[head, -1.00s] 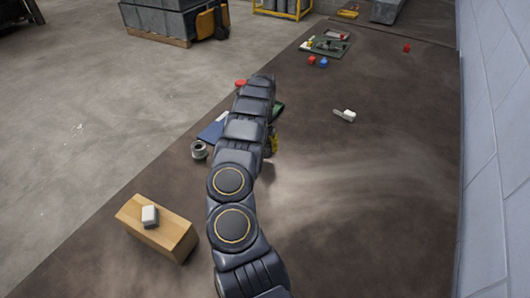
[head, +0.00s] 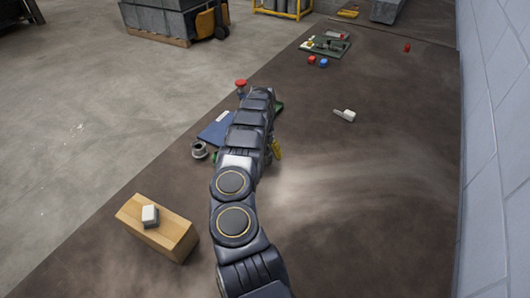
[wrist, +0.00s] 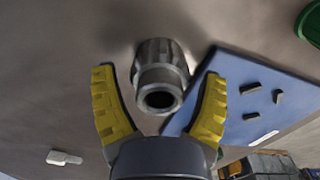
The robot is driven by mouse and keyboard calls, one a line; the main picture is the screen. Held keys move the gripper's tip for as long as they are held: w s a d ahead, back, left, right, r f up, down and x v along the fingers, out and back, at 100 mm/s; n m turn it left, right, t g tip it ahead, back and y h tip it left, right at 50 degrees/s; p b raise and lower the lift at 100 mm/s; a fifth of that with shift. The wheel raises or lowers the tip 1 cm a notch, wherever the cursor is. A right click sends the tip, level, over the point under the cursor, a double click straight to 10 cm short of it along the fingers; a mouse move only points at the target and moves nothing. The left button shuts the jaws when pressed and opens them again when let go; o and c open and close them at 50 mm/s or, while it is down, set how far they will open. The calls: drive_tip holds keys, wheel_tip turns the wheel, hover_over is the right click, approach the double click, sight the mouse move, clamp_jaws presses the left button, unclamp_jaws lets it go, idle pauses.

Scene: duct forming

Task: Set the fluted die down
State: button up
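The fluted die (wrist: 160,75) is a grey metal piece with a ribbed wider body and a narrower round collar with a dark bore. In the wrist view it stands on the brown table, its bore facing the camera. My gripper (wrist: 160,78) is open, with yellow fingers spread on either side of the die and clear gaps to both. In the head view my arm hides the die and most of my gripper; one yellow finger (head: 276,148) shows at the arm's right edge.
A blue board (wrist: 255,95) lies close beside the die; it also shows in the head view (head: 215,130). A grey ring-topped piece (head: 199,150) and a wooden block (head: 158,228) are on the left. A green round thing (wrist: 312,25) is nearby. The table's right side is mostly clear.

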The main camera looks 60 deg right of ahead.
drive_tip(key=shift+r, duration=0.1)
wheel_tip(320, 180, up, 12)
drive_tip(key=w+a+r+n+y, duration=0.1)
drive_tip(key=w+a+r+n, duration=0.3)
drive_tip(key=a, duration=0.5)
drive_tip(key=w+a+r+n+y, duration=0.1)
drive_tip(key=w+a+r, duration=0.2)
drive_tip(key=a+r, duration=0.5)
drive_tip(key=w+a+r+n, duration=0.2)
drive_tip(key=w+a+n, duration=0.1)
drive_tip(key=a, duration=0.8)
drive_tip(key=s+a+r+n, duration=0.2)
drive_tip(key=s+a, duration=0.2)
drive_tip(key=a, duration=0.2)
drive_tip(key=s+a+r+n, duration=0.2)
drive_tip(key=s+a+r, duration=0.1)
drive_tip(key=a, duration=0.4)
drive_tip(key=s+a+f+n+g+h, duration=0.1)
drive_tip(key=s+a+n, duration=0.1)
drive_tip(key=s, duration=0.8)
drive_tip(key=s+a+f+n+h, duration=0.1)
drive_tip(key=s+a, duration=0.4)
drive_tip(key=s, duration=0.6)
drive_tip(key=shift+f+n+g, duration=0.15)
drive_tip(key=shift+n+g, duration=0.25)
